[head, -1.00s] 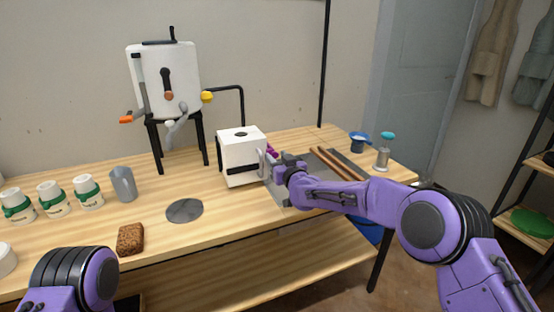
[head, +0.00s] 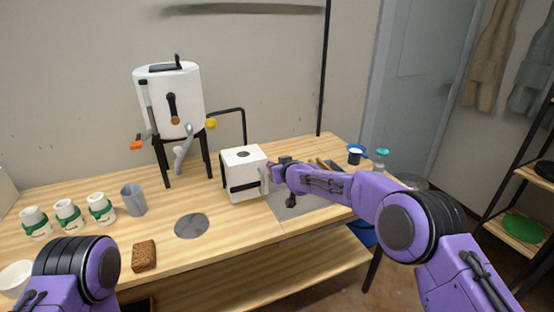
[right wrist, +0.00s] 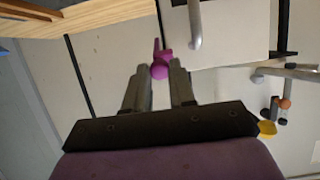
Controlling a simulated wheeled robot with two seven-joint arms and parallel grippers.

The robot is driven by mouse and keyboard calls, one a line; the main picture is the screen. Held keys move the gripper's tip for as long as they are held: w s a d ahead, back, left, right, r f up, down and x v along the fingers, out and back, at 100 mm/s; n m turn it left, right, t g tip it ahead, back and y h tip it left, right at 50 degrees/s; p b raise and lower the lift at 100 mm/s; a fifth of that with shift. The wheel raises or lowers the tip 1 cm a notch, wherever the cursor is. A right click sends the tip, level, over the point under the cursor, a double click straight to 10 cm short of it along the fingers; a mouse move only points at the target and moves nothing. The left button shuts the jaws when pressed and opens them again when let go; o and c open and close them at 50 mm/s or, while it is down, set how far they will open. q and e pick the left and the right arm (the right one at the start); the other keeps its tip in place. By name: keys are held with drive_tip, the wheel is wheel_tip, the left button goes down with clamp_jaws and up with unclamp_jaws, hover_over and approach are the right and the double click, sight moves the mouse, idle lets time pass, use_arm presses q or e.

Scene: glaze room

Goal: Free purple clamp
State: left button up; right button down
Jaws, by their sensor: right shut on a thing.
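The purple clamp (right wrist: 160,66) shows in the right wrist view between the fingertips of my right gripper (right wrist: 158,70). The gripper is shut on it. A white box (head: 241,180) with a dark band and a grey handle (head: 265,178) stands on the table. In the head view my right gripper (head: 282,168) is just right of this box, and the clamp is not clear there. In the right wrist view the clamp lies close to the box wall (right wrist: 225,30); I cannot tell whether they touch. My left gripper is out of view; only my left arm shows.
A white urn (head: 168,100) on black legs stands behind the box. Several green-banded jars (head: 68,214), a grey cup (head: 133,200), a grey disc (head: 192,226) and a brown sponge (head: 144,256) are at left. A blue cup (head: 355,156) stands at the back right.

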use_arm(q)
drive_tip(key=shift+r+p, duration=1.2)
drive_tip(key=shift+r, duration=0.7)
use_arm(e)
drive_tip(key=shift+w+a+r+g+h, duration=0.1)
drive_tip(key=shift+w+r+g+h, duration=0.15)
drive_tip(key=shift+r+g, duration=0.3)
drive_tip(key=shift+w+a+r+g+h, duration=0.15)
drive_tip(key=shift+w+r+g, duration=0.1)
drive_tip(key=shift+r+g, duration=0.3)
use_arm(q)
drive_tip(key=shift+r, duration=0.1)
use_arm(e)
drive_tip(key=shift+g, duration=0.3)
drive_tip(key=c, duration=0.9)
unclamp_jaws()
drive_tip(key=shift+w, duration=0.1)
drive_tip(key=shift+c, duration=0.2)
use_arm(q)
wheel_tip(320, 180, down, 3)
drive_tip(key=b, duration=0.3)
use_arm(e)
drive_tip(key=v, duration=1)
drive_tip(key=shift+s, duration=0.25)
